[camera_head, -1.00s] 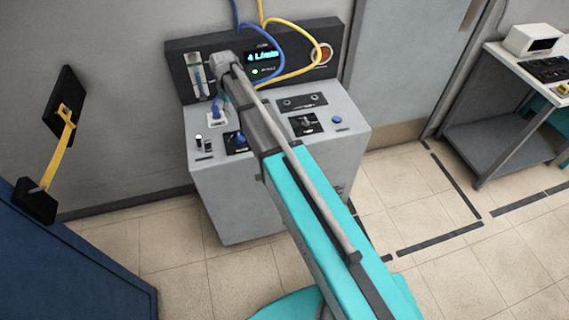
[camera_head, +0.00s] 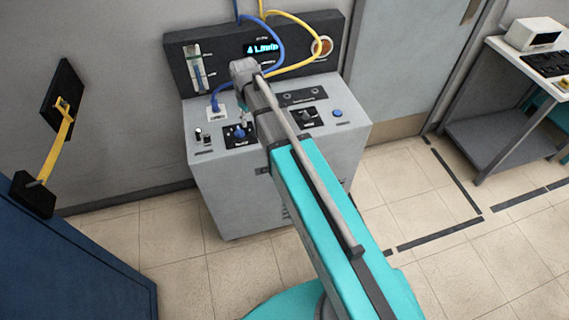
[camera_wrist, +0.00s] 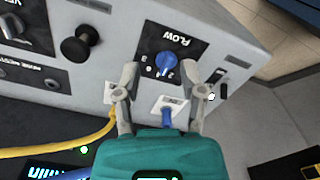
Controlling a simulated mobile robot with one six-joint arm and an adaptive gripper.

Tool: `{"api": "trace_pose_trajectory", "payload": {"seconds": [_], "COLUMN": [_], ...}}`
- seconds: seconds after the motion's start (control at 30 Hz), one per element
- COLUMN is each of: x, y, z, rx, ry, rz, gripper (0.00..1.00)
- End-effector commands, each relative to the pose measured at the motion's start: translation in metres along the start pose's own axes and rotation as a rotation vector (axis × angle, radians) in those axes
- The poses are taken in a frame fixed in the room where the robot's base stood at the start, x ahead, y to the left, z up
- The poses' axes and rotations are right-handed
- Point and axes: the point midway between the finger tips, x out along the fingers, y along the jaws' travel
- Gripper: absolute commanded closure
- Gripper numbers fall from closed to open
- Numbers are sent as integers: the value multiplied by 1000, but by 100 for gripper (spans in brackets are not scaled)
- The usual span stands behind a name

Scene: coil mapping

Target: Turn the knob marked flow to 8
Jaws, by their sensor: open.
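The flow knob (camera_wrist: 166,63) is blue and sits on a black plate marked FLOW, upside down in the wrist view. In the head view the blue knob (camera_head: 239,132) is on the left part of the grey console's top. My gripper (camera_wrist: 163,78) is open in the wrist view, with one finger on each side of the knob in the picture. I cannot tell whether the fingers touch it. In the head view my gripper (camera_head: 243,115) is partly hidden behind my arm. The display (camera_head: 262,48) reads about 4 L/min.
A blue hose enters a white socket (camera_wrist: 168,105) near the knob. A yellow hose (camera_head: 300,70) loops over the console. A black knob (camera_wrist: 82,46) and another dial (camera_wrist: 30,35) stand beside the flow plate. Small switches (camera_wrist: 217,82) sit on the other side.

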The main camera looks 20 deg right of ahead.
Motion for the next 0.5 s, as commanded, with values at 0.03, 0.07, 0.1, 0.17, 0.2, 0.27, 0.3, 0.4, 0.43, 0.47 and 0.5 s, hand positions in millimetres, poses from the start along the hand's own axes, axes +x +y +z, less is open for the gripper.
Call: {"api": "trace_pose_trajectory", "payload": {"seconds": [0.03, 0.07, 0.1, 0.17, 0.2, 0.27, 0.3, 0.4, 0.43, 0.47, 0.5], "x": [4, 5, 7, 9, 11, 13, 14, 18, 19, 21, 22], "y": [0, 0, 0, 1, 1, 1, 1, 1, 1, 1, 2], "z": [10, 14, 20, 28, 33, 42, 47, 60, 64, 68, 74], "rx": [15, 24, 36, 55, 66, 84, 97, 126, 136, 145, 156], "ry": [0, 0, 0, 0, 0, 0, 0, 0, 0, 0, 0], "rz": [0, 0, 0, 0, 0, 0, 0, 0, 0, 0, 0], "gripper": [47, 47, 47, 47, 47, 47, 47, 47, 47, 47, 47]}}
